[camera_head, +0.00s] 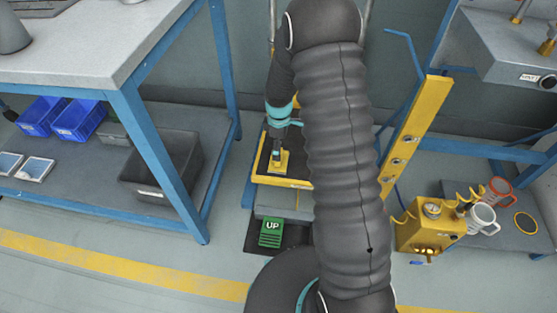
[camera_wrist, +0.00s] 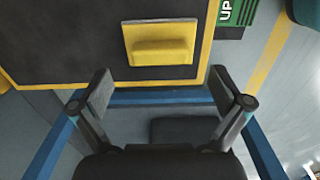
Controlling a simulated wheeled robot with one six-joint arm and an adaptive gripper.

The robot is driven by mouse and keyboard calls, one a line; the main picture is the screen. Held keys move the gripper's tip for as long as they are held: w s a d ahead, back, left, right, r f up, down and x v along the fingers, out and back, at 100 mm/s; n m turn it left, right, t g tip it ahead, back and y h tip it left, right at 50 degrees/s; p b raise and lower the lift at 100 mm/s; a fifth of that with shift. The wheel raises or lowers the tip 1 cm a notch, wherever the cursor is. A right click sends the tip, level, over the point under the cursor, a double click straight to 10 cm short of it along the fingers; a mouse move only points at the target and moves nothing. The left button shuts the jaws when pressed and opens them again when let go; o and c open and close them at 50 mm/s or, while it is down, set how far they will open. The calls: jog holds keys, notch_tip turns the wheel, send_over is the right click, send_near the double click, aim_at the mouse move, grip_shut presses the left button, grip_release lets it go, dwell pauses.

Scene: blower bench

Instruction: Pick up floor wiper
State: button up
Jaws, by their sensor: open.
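A yellow piece (camera_wrist: 160,43), a flat plate with a raised bar, lies on a dark panel with a yellow border (camera_wrist: 60,50) in the wrist view. It looks like the floor wiper, but I cannot be sure. My gripper (camera_wrist: 160,88) is open and empty, its two fingers apart, with the yellow piece beyond the fingertips. In the head view my gripper (camera_head: 278,146) points down at the yellow piece (camera_head: 279,167), which it partly hides. I cannot tell the exact gap between them.
A blue-framed bench (camera_head: 125,80) stands left, with blue bins (camera_head: 78,122) and a grey crate (camera_head: 165,170) on its lower shelf. A green UP sign (camera_head: 271,232) sits in front of the panel.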

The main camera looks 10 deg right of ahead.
notch_tip(320, 180, down, 5)
jog(key=shift+r, duration=0.1)
jog(key=c, duration=1.3)
jog(key=shift+c, duration=0.2)
jog(key=shift+r, duration=0.15)
notch_tip(320, 180, up, 4)
jog(key=shift+w+r, duration=0.1)
jog(key=s+d+r, duration=0.6)
jog(key=d, duration=0.4)
jog(key=shift+r, duration=0.25)
